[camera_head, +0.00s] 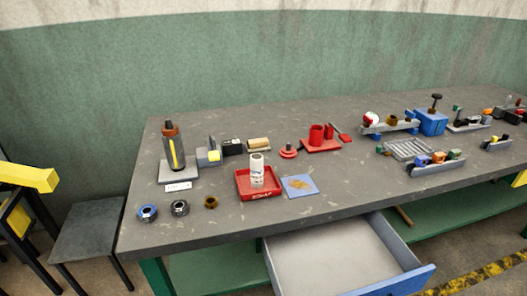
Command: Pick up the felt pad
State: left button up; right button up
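No thing is plainly marked as the felt pad. A tan block (259,143) lies on a small light base at the back of the grey workbench. A flat blue square (298,191) with a brownish patch on it lies near the front, right of the red tray. Either could be the felt pad; I cannot tell which. Neither is being touched. Neither gripper's fingers can be seen.
A red tray (273,193) holds a white cylinder (257,170). A bottle (172,147) stands at the back left, with several rings near the front left edge. An open drawer (335,262) juts out below the bench's front edge.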

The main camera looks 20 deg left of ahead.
aim_at(258, 145)
jog(key=j+z, duration=0.9)
jog(key=i+l, duration=0.05)
jog(key=l, duration=0.05)
